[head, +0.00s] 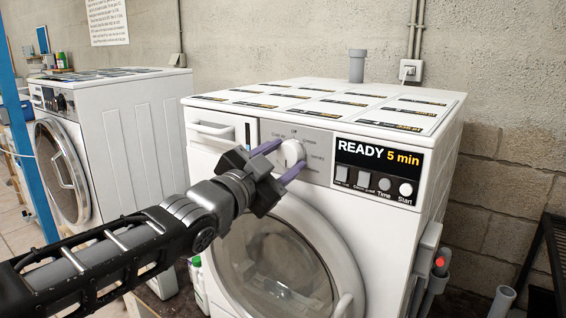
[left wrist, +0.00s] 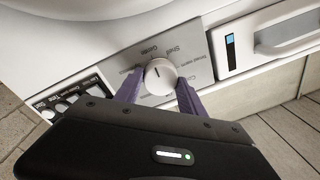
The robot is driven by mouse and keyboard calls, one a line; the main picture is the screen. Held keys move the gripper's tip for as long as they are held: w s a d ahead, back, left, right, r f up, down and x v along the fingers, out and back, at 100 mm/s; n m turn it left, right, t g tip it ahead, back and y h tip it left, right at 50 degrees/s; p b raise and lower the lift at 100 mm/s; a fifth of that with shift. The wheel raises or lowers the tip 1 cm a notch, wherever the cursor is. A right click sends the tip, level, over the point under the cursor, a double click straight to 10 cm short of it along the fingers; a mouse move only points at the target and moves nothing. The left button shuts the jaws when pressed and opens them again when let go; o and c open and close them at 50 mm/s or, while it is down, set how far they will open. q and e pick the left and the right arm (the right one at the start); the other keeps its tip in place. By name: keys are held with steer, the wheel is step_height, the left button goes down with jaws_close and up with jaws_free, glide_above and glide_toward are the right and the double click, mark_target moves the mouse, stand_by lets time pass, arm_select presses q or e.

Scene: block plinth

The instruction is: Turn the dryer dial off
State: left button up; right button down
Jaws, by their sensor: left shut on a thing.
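The dryer (head: 398,220) is a white front-loading machine with a round glass door. Its dial (head: 291,153) is a white round knob on a grey panel, with printed settings around it. In the left wrist view the dial (left wrist: 160,77) shows a dark pointer line on its face. My left gripper (head: 279,160) has its two purple fingers on either side of the dial and is shut on it. The fingers also flank the dial in the left wrist view (left wrist: 160,92). My right gripper is not in view.
A drawer (head: 213,130) sits left of the dial. A second white machine (head: 120,125) stands to the left. A dark metal rack (head: 545,255) is at the far right.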

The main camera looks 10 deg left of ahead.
arm_select(q)
steer(key=n+b, duration=0.1)
steer(key=n, duration=0.3)
steer(key=n+b, duration=0.2)
steer(key=n, duration=0.2)
steer(key=shift+n+y, duration=0.3)
steer(key=n, duration=0.2)
steer(key=shift+n+g, duration=0.3)
steer(key=shift+n, duration=0.1)
steer(key=n, duration=0.4)
steer(key=shift+r, duration=0.1)
steer(key=n, duration=0.5)
steer(key=shift+g+p, duration=0.3)
steer(key=shift+g, duration=0.1)
steer(key=n, duration=0.5)
steer(key=shift+w+a+h+p, duration=0.1)
steer(key=shift+a+h+p, duration=0.05)
steer(key=shift+h+p, duration=0.2)
steer(key=n+h, duration=0.1)
steer(key=n, duration=0.4)
steer(key=shift+n+h+p, duration=0.25)
steer(key=shift+n+p, duration=0.05)
steer(key=shift+n, duration=2)
